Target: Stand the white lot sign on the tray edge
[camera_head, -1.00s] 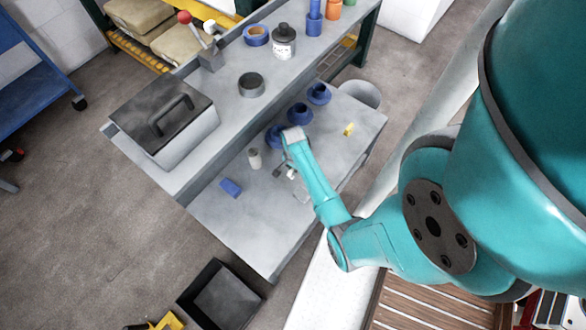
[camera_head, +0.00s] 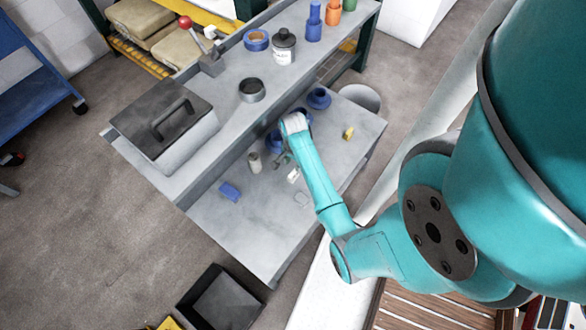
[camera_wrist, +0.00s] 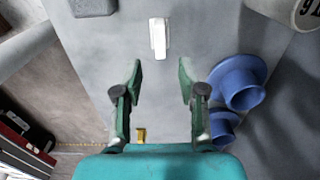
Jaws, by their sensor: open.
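A small white piece, which looks like the lot sign (camera_head: 294,175), is on the grey lower bench top near my gripper (camera_head: 281,159). In the wrist view the white sign (camera_wrist: 158,37) is ahead of and between the lines of my fingers, apart from them. My gripper (camera_wrist: 160,72) is open with nothing between its fingertips. I cannot tell whether the sign stands or lies flat. No tray is clearly recognisable; a faint pale square (camera_head: 302,198) lies on the bench beside the sign.
Blue flanged parts (camera_wrist: 238,82) are close to my right finger. A grey cylinder (camera_head: 254,162), a blue block (camera_head: 229,192) and a yellow piece (camera_head: 348,133) are on the lower bench. A raised shelf (camera_head: 215,140) runs along its back. The bench's front is mostly clear.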

